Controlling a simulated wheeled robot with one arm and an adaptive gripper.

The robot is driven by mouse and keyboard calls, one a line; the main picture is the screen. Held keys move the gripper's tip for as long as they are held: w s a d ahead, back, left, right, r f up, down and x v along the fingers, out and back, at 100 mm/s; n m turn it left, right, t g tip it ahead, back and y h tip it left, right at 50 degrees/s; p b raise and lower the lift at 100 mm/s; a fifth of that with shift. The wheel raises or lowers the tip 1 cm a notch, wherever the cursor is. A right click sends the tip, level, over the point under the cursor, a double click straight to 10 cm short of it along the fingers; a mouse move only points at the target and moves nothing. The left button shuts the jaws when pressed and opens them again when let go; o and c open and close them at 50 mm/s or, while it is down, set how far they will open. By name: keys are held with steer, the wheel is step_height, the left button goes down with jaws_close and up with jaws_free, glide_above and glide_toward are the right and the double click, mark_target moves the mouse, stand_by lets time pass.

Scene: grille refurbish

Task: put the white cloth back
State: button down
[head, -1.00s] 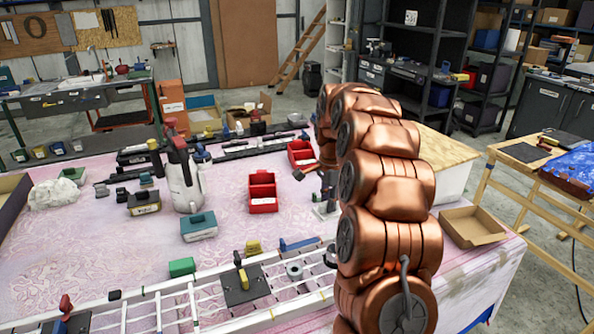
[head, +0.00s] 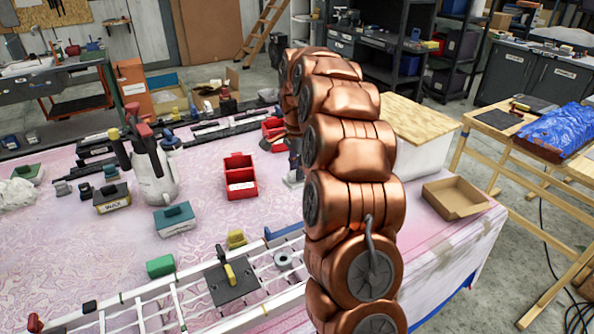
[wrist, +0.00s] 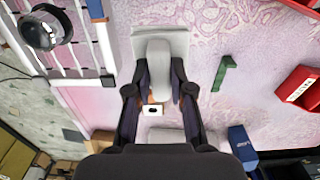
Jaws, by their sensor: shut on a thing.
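In the wrist view, my gripper (wrist: 158,88) is shut on a pale white thing (wrist: 160,50), with a dark finger on each side. It has a flat squarish part and a rounded ridge, and I take it for the white cloth. It is over the pink-patterned table cover; I cannot tell whether it touches it. In the head view, my copper arm hides most of the gripper and the held thing. A crumpled white heap (head: 17,193) lies at the table's left edge.
A red bin (head: 240,178) stands left of my arm. A spray bottle (head: 155,170), a WAX block (head: 112,198) and a teal block (head: 175,220) are further left. A white grille (head: 160,305) runs along the front. An open cardboard tray (head: 455,199) sits at the right.

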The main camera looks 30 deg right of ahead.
steer(key=shift+f+b, duration=3.05)
steer(key=shift+f, duration=3.75)
steer(key=shift+f, duration=0.25)
steer(key=c, duration=0.9)
jaws_free()
steer(key=shift+c, duration=0.2)
step_height(320, 180, up, 12)
steer(key=shift+f, duration=0.25)
steer(key=shift+r, duration=0.3)
